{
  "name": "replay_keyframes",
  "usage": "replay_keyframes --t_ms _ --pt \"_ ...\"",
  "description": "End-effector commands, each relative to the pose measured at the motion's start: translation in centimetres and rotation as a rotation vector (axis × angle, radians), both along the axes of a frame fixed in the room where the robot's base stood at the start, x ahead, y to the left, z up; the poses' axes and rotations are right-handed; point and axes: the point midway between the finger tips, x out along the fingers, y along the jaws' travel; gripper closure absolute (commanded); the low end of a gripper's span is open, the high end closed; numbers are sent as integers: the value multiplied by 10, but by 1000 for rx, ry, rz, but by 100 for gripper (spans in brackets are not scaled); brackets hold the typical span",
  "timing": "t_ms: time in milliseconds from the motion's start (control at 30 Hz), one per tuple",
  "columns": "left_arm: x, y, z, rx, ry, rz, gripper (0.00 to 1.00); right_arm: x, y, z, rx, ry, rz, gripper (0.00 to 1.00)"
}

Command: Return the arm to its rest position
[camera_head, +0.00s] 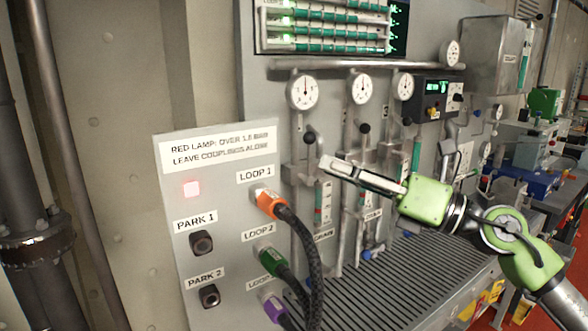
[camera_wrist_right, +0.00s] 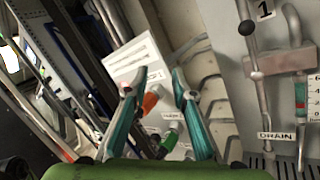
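My right gripper (camera_head: 335,170) has a green body and long grey fingers. In the head view its arm comes in from the lower right, and the fingers point left in front of the valve pipes. In the right wrist view its two fingers (camera_wrist_right: 157,78) stand apart with nothing held between them. The orange coupling (camera_head: 268,203) is plugged in at LOOP 1, to the lower left of the fingertips and apart from them. It shows behind the fingers in the wrist view (camera_wrist_right: 150,101). My left gripper is not in view.
The coupling panel (camera_head: 222,200) has a lit red lamp (camera_head: 191,189), and empty PARK 1 (camera_head: 201,242) and PARK 2 (camera_head: 209,295) ports. A green coupling (camera_head: 271,261) and a purple one (camera_head: 273,307) are plugged in below. Gauges and valve pipes stand behind my right gripper, above a slatted tray (camera_head: 400,290).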

Motion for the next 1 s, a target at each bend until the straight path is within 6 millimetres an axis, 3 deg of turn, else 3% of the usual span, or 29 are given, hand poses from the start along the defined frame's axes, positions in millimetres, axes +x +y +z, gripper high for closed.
replay_keyframes --t_ms 100,167,267,367,400,567,667,800,900,1000 --pt "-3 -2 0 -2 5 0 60 -4 4 -7 331 153 6 76" --pt "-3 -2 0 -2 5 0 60 -1 -7 -13 508 246 -19 76" --pt "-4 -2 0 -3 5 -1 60 10 -36 -40 791 422 -98 76" --pt "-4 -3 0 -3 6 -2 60 19 -71 -90 1056 623 -217 76" --pt "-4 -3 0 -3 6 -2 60 20 -85 -117 1153 707 -278 76" --pt "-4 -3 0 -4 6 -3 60 2 -128 -230 1458 1017 -534 76" --pt "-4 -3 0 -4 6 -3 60 -26 -143 -300 1593 1192 -705 76" --pt "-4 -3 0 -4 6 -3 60 -86 -152 -389 1733 1428 -958 76" --pt "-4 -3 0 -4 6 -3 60 -136 -152 -439 1796 1576 -1137 76" --pt "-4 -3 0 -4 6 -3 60 -182 -148 -473 1828 1696 -1289 76"
